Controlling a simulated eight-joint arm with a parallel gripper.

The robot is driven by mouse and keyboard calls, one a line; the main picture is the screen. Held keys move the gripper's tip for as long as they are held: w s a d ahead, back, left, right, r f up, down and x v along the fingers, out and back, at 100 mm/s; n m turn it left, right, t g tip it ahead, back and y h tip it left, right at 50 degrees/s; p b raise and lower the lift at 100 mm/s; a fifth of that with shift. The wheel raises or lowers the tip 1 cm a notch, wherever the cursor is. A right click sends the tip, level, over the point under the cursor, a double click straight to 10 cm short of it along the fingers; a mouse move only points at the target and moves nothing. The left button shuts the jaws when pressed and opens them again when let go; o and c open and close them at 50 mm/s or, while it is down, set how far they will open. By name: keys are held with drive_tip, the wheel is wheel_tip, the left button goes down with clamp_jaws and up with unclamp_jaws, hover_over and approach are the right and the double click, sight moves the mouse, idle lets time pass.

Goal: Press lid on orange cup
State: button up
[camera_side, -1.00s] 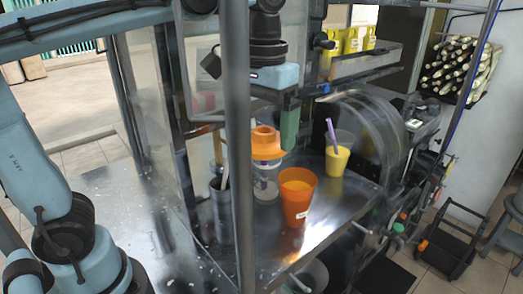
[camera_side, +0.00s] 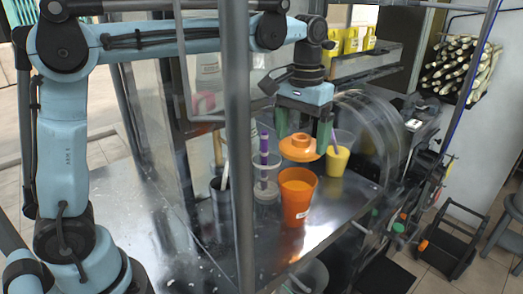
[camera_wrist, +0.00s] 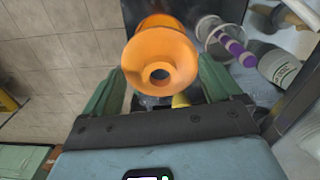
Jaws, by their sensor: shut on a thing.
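My gripper (camera_side: 302,136) has green fingers, shut on the orange lid (camera_side: 299,150), which has a raised hollow centre. The lid is held roughly level just above the orange cup (camera_side: 297,200), and a small gap shows between them in the side view. The cup stands upright on the metal table, with orange contents visible at its top. In the wrist view the lid (camera_wrist: 150,85) lies between the fingers (camera_wrist: 160,90) and covers most of the cup (camera_wrist: 160,21).
A clear holder with a purple-banded tube (camera_side: 264,157) stands left of the cup. A yellow cup (camera_side: 337,160) stands behind to the right. A dark post (camera_side: 240,150) crosses the side view. The metal table (camera_side: 325,225) is clear at the front right.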

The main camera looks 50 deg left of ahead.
wheel_tip(320, 180, down, 6)
drive_tip(key=shift+f, duration=0.25)
idle(0.5)
drive_tip(key=shift+f, duration=0.2)
idle(1.8)
drive_tip(key=o, duration=0.7)
drive_tip(key=shift+c, duration=0.2)
wheel_tip(320, 180, up, 7)
idle(0.9)
